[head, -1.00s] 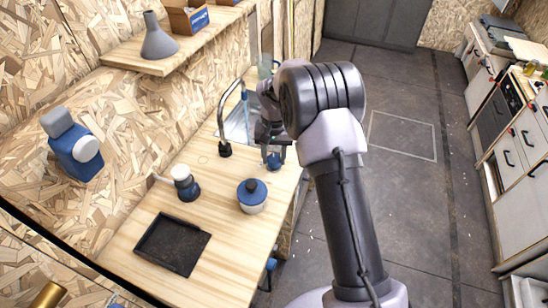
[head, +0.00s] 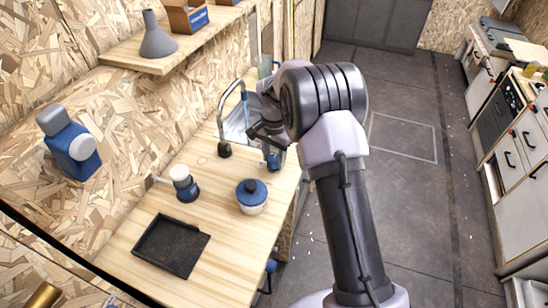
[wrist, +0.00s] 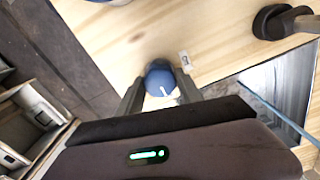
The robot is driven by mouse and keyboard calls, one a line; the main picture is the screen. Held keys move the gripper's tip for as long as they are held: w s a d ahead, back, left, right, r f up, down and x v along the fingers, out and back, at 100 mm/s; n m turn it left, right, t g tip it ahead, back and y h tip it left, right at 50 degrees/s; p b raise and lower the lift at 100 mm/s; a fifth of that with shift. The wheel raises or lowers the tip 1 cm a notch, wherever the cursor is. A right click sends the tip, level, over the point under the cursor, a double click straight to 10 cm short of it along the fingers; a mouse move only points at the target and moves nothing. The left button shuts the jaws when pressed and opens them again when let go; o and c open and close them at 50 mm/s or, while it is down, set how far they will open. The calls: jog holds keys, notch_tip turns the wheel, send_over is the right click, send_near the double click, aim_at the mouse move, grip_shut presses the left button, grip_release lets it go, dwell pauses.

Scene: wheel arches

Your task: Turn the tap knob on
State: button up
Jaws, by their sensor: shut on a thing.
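The tap knob (wrist: 160,76) is a round blue cap with a white line, set on the wooden counter beside the sink. It also shows small and partly hidden in the head view (head: 273,162). My gripper (wrist: 160,88) is shut on it, with one dark finger on each side in the wrist view. In the head view my gripper (head: 267,143) is half hidden behind my arm. The tap (head: 222,110) is a curved metal spout on a dark base, to the left of the knob. Its base shows at the top right of the wrist view (wrist: 272,22).
The sink (head: 236,126) lies behind the knob. On the counter (head: 220,225) stand a blue-lidded jar (head: 252,197), a dark and white dispenser (head: 184,184) and a black tray (head: 170,246). A blue device (head: 70,146) hangs on the wall. Open floor lies to the right.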

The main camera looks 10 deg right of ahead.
aim_at(274, 159)
jog(key=shift+r, duration=0.1)
jog(key=o, duration=1.4)
jog(key=shift+c, duration=0.2)
notch_tip(274, 159, up, 17)
jog(key=p, duration=0.5)
jog(key=shift+r, duration=0.15)
jog(key=shift+r, duration=0.1)
